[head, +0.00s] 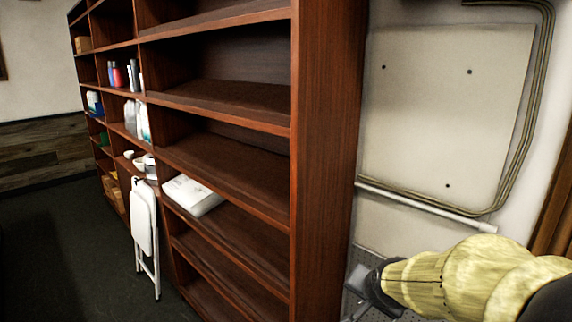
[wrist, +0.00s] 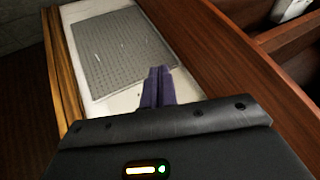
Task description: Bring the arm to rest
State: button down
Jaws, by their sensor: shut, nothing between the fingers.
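My gripper (wrist: 158,72) shows in the wrist view with its two dark purple fingers together, shut and empty. It sits in front of a white surface with a grey perforated panel (wrist: 120,50), touching nothing that I can see. In the head view my arm, in a yellowish cover, comes in at the lower right. Its dark end (head: 372,288) is beside the right side of the wooden shelf unit, and the fingertips are hard to make out there.
A tall reddish-brown shelf unit (head: 327,150) fills the middle. A white package (head: 192,195) lies on one shelf, and bottles (head: 136,118) stand farther left. A folded white chair (head: 145,235) leans at the shelf front. The dark floor at left is clear. A pale panel (head: 445,110) is on the right wall.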

jog(key=s+a+f+n+g, duration=0.1)
jog(key=s+f+n+g, duration=0.4)
jog(key=s, duration=0.8)
notch_tip(320, 180, down, 5)
jog(key=shift+a+r+n, duration=0.15)
jog(key=shift+a+n, duration=0.15)
jog(key=shift+n, duration=0.8)
